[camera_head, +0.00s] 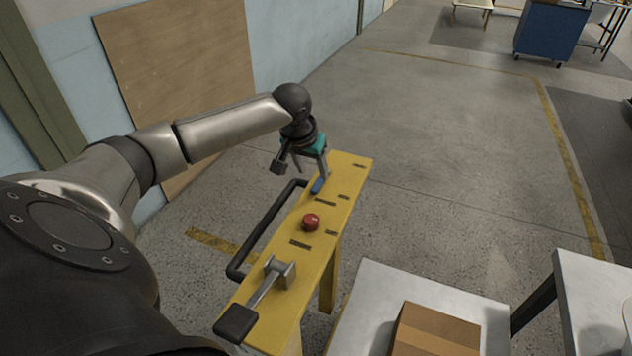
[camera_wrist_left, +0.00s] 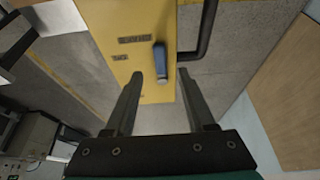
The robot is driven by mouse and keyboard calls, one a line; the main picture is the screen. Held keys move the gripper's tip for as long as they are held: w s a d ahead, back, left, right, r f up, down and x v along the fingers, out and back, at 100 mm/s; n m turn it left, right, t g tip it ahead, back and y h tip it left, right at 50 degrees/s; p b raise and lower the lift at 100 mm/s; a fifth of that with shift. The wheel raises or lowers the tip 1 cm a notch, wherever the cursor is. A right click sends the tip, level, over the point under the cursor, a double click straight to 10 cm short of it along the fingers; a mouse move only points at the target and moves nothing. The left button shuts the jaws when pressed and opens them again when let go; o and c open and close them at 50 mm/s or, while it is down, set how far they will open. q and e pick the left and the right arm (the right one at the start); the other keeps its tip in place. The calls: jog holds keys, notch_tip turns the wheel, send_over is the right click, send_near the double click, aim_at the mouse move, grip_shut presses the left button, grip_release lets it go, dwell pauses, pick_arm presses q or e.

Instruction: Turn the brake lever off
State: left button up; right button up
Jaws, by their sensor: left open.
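A yellow control panel (camera_head: 345,185) stands on yellow legs. A small blue lever (camera_head: 317,186) sits near its far end; in the left wrist view the blue lever (camera_wrist_left: 160,60) shows just beyond and between my fingertips. A larger lever with a grey bracket and black grip (camera_head: 237,322) is at the panel's near end. I cannot tell from labels which one is the brake lever. My left gripper (camera_head: 303,170) is open and empty, close to the blue lever; contact cannot be made out. It also shows in the left wrist view (camera_wrist_left: 161,76). My right gripper is not in view.
A red button (camera_head: 311,222) sits mid-panel. A black rail (camera_head: 262,232) runs along the panel's left side. A cardboard box (camera_head: 435,332) rests on a grey table (camera_head: 420,278) at the lower right. A blue cart (camera_head: 550,32) is far off; open floor lies between.

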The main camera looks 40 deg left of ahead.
aim_at(317, 184)
pick_arm(q)
jog(key=b+x, duration=0.1)
jog(key=x, duration=0.5)
grip_shut()
dwell(0.4)
dwell(1.0)
